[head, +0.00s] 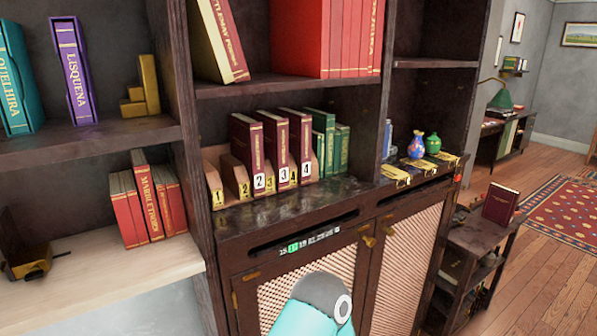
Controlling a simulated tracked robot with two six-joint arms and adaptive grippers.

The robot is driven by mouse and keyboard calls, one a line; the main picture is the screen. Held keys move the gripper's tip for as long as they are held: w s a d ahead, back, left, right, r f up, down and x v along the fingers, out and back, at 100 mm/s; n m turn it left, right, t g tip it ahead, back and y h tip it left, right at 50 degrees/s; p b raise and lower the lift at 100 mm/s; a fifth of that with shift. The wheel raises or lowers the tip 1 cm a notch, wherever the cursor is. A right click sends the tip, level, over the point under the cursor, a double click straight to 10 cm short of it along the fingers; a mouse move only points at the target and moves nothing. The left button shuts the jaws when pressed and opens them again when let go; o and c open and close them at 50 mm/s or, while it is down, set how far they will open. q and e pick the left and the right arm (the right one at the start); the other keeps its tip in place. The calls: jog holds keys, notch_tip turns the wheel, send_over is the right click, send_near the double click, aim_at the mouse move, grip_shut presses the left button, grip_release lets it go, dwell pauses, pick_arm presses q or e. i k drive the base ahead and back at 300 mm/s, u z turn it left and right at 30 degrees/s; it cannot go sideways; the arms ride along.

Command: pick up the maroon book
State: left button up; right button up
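A maroon book (501,204) with gold lettering stands upright on a small dark wooden stand at the right. Several more maroon books (247,140) stand in a wooden rack on the middle shelf, with white number labels at the foot of their spines. Which maroon book the task means cannot be told from this view. Neither gripper is in view. A teal and grey arm part of mine shows at the bottom centre, in front of the cabinet doors.
Green books (325,140) stand beside the rack's maroon ones. Small vases (416,146) and yellow pieces (396,175) sit on the ledge to the right. The small stand (484,240) is beside the cabinet (258,230). Open wooden floor (545,275) lies at the right.

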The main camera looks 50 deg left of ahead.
aim_at(501, 203)
jog(key=u, duration=1.65)
jog(key=i, duration=0.1)
jog(key=z, duration=2.95)
jog(key=i, duration=1.55)
jog(key=z, duration=0.85)
jog(key=i, duration=0.3)
jog(key=u, duration=2.45)
jog(key=i, duration=0.15)
jog(key=u, duration=2.15)
jog(key=i, duration=0.2)
jog(key=u, duration=0.85)
